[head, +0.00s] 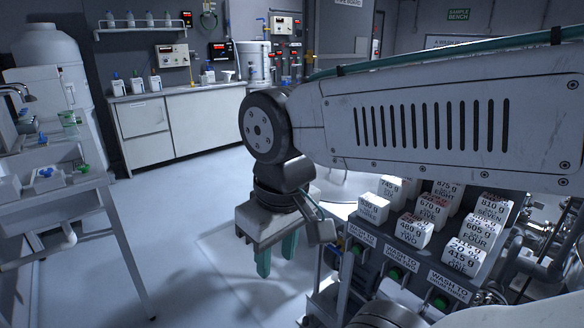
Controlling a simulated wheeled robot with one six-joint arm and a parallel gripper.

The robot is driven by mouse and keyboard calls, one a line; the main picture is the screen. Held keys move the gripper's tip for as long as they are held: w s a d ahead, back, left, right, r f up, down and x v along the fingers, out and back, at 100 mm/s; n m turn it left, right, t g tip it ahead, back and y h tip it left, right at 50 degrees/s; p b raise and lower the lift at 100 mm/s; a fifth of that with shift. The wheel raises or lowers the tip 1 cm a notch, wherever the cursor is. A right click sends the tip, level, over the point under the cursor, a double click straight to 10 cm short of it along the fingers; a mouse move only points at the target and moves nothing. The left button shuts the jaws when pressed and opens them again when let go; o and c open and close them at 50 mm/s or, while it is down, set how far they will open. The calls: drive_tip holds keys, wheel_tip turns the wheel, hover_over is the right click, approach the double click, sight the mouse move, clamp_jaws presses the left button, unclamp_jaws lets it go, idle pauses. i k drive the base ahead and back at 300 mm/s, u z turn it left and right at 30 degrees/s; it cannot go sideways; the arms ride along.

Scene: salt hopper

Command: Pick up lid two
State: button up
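My gripper (276,262) hangs in the middle of the head view, pointing down over the pale floor. Its two teal fingers are apart, with nothing visible between them. To its right, a dark rack (376,255) holds several white blocks with printed weights and number words. The block marked TWO (413,231) reads 480 g and sits in the front part of the rack, right of my gripper and apart from it. I cannot make out any piece clearly marked as lid two. My arm hides part of the area behind the rack.
A grey bench (50,190) at the left carries a small blue piece (46,173) and a green piece (83,168). A white cabinet (180,125) with bottles stands along the back wall. Pipes (540,265) run right of the rack. The floor between bench and rack is clear.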

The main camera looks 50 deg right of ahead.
sight(335, 185)
drive_tip(key=i, duration=2.15)
drive_tip(key=z, duration=1.55)
